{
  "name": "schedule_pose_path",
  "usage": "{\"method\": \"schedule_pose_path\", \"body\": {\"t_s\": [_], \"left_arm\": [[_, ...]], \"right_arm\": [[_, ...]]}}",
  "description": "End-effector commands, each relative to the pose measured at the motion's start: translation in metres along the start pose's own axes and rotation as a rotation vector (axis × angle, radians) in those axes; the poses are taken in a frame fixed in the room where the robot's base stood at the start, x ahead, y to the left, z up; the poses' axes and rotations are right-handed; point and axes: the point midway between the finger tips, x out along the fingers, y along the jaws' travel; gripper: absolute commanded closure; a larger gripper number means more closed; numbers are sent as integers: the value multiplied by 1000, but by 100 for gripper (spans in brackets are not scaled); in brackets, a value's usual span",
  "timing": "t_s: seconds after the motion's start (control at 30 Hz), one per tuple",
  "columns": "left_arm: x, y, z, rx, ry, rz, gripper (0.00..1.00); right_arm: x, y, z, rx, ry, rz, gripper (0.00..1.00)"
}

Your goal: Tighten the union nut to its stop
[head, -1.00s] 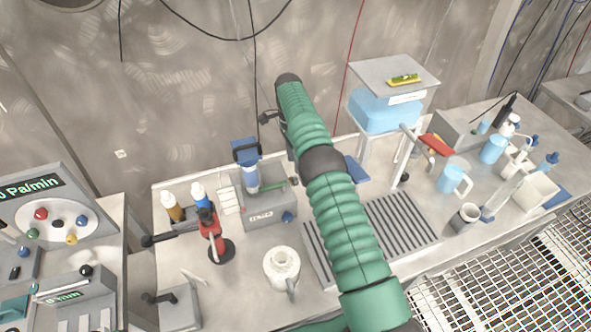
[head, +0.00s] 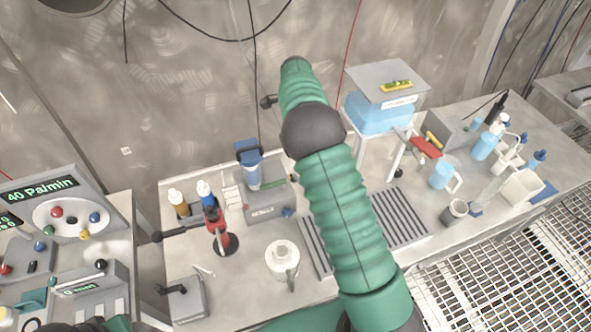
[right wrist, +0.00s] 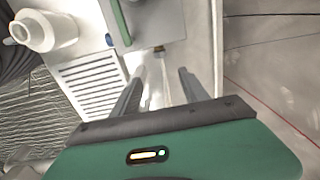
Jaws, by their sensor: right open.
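I cannot pick out the union nut with certainty. A grey box (head: 265,206) with a blue-capped clear filter housing (head: 249,165) stands at the back of the bench. My green right arm reaches across the head view and hides part of the bench; its jaws are not clear there. In the right wrist view my right gripper (right wrist: 160,74) is open, its two dark fingers apart and pointing toward the bench beside the wall. A small brownish fitting (right wrist: 160,49) shows just beyond the fingertips, against a grey block. My left gripper is not clearly visible.
A white jug (head: 282,258), a red stand tool (head: 215,230) and bottles (head: 179,203) stand left of my arm. A slotted drain plate (head: 402,220) lies under it. A blue tank (head: 378,112), mugs and bottles stand right. A control panel (head: 75,215) is at left.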

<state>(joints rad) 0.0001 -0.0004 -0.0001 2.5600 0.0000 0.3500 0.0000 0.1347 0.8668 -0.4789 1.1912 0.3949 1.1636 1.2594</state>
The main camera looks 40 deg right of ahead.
Motion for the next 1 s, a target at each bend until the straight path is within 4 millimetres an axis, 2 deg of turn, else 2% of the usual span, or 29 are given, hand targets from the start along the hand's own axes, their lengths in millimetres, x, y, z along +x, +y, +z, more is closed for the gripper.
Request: {"method": "schedule_pose_path", "body": {"t_s": [0.17, 0.6, 0.8, 1.0], "left_arm": [[-2, 0, 0, 0, -1, 0, 48], [-18, 0, -4, 0, 0, 0, 48], [-20, 0, -5, 0, 0, 0, 48], [-20, 0, -5, 0, 0, 0, 48]], "right_arm": [[30, 1, 0, -1, 1, 9, 48], [140, 3, -1, 0, 2, 8, 48], [165, 2, 0, -1, 0, 4, 48], [168, 2, 0, -1, 0, 3, 48]]}}
